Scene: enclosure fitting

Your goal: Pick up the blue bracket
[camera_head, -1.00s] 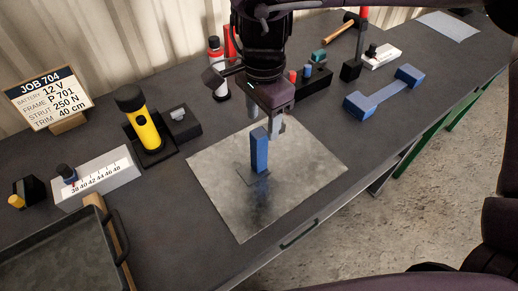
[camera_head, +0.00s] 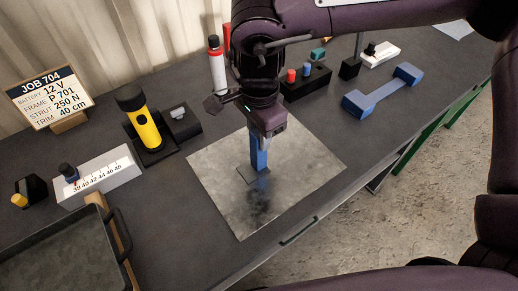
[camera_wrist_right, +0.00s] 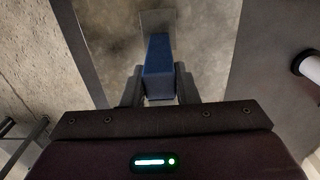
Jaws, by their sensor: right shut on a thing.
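The blue bracket (camera_head: 259,153) stands upright on the grey metal sheet, with a flat grey foot at its base. In the right wrist view the bracket (camera_wrist_right: 158,70) lies between the two dark fingers. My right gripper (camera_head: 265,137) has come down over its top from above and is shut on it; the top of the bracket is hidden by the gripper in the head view. The right gripper (camera_wrist_right: 159,90) also shows in the wrist view, a finger on each side of the bracket. My left gripper is not in view.
The metal sheet (camera_head: 225,190) is otherwise bare. A yellow flashlight (camera_head: 147,125) stands to the left, near a white scale block (camera_head: 105,177) and a dark tray (camera_head: 55,262). A blue dumbbell-shaped part (camera_head: 382,92) and a black block with coloured knobs (camera_head: 306,84) are at the right.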

